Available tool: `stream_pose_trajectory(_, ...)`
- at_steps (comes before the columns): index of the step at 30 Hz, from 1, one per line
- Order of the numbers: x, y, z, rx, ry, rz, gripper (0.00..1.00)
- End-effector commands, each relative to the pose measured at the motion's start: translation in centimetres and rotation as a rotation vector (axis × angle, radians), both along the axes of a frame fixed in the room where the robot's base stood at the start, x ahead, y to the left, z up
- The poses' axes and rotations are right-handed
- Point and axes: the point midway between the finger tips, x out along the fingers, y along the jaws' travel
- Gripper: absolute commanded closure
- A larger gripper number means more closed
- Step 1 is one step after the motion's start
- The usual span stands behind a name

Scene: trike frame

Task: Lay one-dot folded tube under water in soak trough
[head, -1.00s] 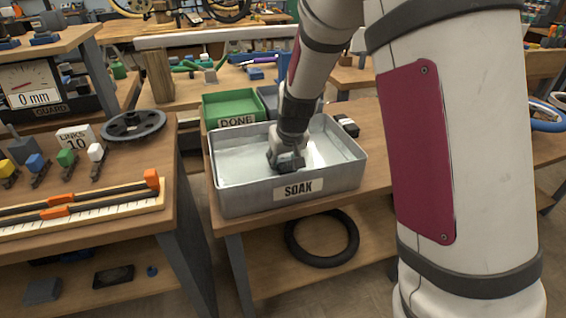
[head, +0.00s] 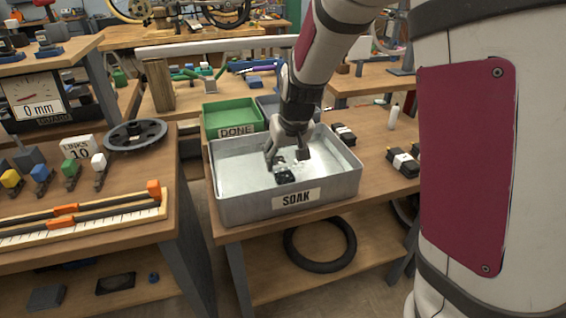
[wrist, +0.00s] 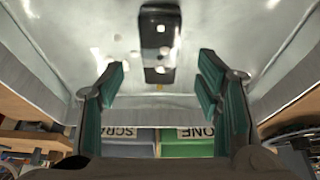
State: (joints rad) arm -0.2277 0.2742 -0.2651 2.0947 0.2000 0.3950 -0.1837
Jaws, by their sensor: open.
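The soak trough (head: 233,205) is a grey metal box labelled SOAK, with shiny water inside. A dark folded tube (head: 285,176) lies in it on the trough floor, and it also shows in the wrist view (wrist: 158,72) with a pale band. Bright spots on and around it make its dot count unclear. My gripper (head: 287,157) is open and empty just above the tube. In the wrist view my gripper (wrist: 160,88) has its fingers wide apart, with the tube beyond them and not touching.
A green DONE tray (head: 236,133) and a grey SCRAP tray (wrist: 140,150) stand behind the trough. Two more banded dark tubes (head: 343,134) (head: 403,162) and a white bottle (head: 394,118) are on the bench to the right. A black tyre (head: 320,262) lies on the lower shelf.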

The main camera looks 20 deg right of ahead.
Motion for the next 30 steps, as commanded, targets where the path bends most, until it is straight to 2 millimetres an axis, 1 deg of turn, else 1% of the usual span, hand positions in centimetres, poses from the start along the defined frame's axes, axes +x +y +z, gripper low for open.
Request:
stream_pose_trajectory(1, -0.4, 0.0, 1.2, 0.000, -0.004, 0.002, 0.41)
stream_pose_trajectory(6, -1.2, 0.0, 3.2, 0.000, -0.002, 0.001, 0.41)
stream_pose_trajectory(10, -1.6, 0.0, 3.9, 0.000, -0.001, 0.000, 0.41)
stream_pose_trajectory(16, -1.8, 0.0, 4.1, 0.001, 0.001, -0.001, 0.41)
stream_pose_trajectory(17, -2.0, 0.0, 4.3, 0.004, 0.002, -0.001, 0.41)
stream_pose_trajectory(19, -3.0, 0.0, 5.0, 0.013, 0.009, -0.001, 0.41)
stream_pose_trajectory(20, -3.7, 0.1, 5.4, 0.019, 0.014, 0.000, 0.41)
stream_pose_trajectory(23, -7.0, 0.2, 7.5, 0.047, 0.040, 0.002, 0.41)
stream_pose_trajectory(24, -8.8, 0.3, 8.3, 0.057, 0.055, 0.005, 0.41)
stream_pose_trajectory(26, -11.7, 0.4, 9.6, 0.070, 0.078, 0.008, 0.41)
stream_pose_trajectory(27, -13.7, 0.5, 10.3, 0.076, 0.094, 0.012, 0.41)
stream_pose_trajectory(29, -16.7, 0.5, 11.1, 0.082, 0.118, 0.016, 0.41)
stream_pose_trajectory(30, -18.7, 0.5, 11.7, 0.083, 0.133, 0.018, 0.41)
